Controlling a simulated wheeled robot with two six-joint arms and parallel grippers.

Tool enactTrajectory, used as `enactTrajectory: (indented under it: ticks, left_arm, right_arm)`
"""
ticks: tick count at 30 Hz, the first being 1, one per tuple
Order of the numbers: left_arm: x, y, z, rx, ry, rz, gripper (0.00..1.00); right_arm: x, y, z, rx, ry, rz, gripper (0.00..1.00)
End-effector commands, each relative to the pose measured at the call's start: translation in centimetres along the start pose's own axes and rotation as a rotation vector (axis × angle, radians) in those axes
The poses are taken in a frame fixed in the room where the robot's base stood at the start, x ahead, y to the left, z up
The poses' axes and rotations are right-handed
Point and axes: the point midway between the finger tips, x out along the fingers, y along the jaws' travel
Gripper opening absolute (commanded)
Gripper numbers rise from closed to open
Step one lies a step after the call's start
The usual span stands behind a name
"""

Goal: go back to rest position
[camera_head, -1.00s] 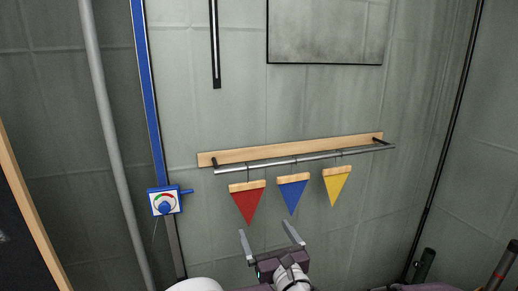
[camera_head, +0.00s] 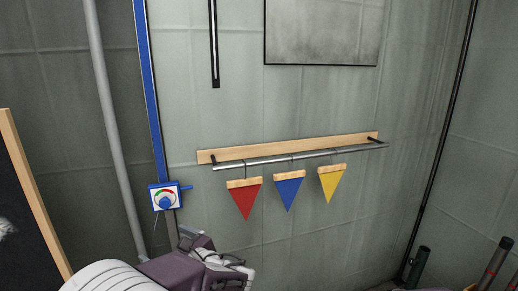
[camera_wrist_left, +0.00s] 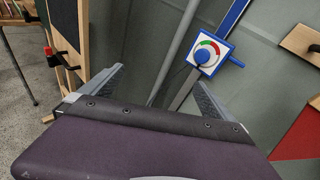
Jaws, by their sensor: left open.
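My left gripper (camera_head: 188,236) is low in the head view, left of the hanging pennants and just below the dial box. It is partly hidden by its own wrist. In the left wrist view its two grey fingers (camera_wrist_left: 158,88) stand wide apart with nothing between them. The red pennant (camera_head: 245,200), blue pennant (camera_head: 290,190) and yellow pennant (camera_head: 331,182) hang by hooks from a metal rail (camera_head: 300,157), clear of the gripper. My right gripper is not in view.
A white dial box (camera_head: 165,197) is on a blue post, close to the left gripper; it also shows in the left wrist view (camera_wrist_left: 208,54). A grey pole (camera_head: 112,130) and a wood-framed board (camera_head: 28,200) stand at left. Dark cylinders (camera_head: 418,266) are at lower right.

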Motion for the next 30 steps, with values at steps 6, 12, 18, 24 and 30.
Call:
enactTrajectory:
  ticks: [6, 12, 18, 24, 30]
  left_arm:
    - [0.8, 16.8, -8.4, -0.432, 0.389, 0.555, 1.00]
    - [-7.1, 20.7, -17.4, -1.086, 0.651, 1.042, 1.00]
    - [-11.9, 16.5, -21.7, -1.638, 0.707, 1.368, 1.00]
    - [-12.7, 13.8, -15.6, -1.821, 0.682, 1.418, 1.00]
    - [-13.8, 13.2, -10.7, -1.818, 0.682, 1.417, 1.00]
  right_arm:
    - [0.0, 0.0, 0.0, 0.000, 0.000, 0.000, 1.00]
    - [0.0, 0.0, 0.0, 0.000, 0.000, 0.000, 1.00]
    - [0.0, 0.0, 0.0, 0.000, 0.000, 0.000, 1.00]
    - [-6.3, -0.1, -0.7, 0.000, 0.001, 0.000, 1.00]
    - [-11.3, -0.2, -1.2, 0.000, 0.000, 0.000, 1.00]
